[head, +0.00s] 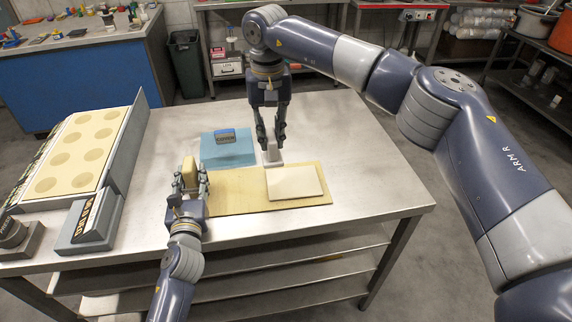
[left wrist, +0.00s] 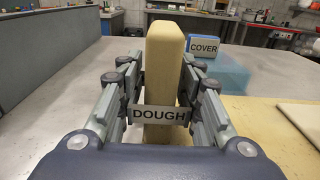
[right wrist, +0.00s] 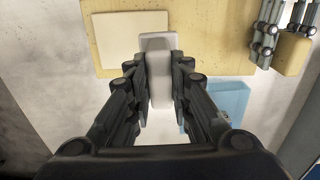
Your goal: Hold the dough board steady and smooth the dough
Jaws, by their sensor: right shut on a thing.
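The dough board (head: 232,203) lies flat on the steel table, with an upright tan block (head: 189,171) marked DOUGH at its left end. My left gripper (head: 190,183) has its fingers on both sides of that block, which also shows in the left wrist view (left wrist: 164,70); whether they press on it I cannot tell. The pale flat dough (head: 297,182) lies on the board's right part. My right gripper (head: 271,143) is shut on a light grey smoother (head: 272,157), also seen in the right wrist view (right wrist: 158,62). The smoother's lower end is at the dough's back left corner; contact is unclear.
A blue cover (head: 229,153) with a COVER label sits just behind the board. A tray of dough rounds (head: 70,155) with a grey side wall stands at the left. The table (head: 365,165) is clear right of the board. A dark bin (head: 187,62) stands behind.

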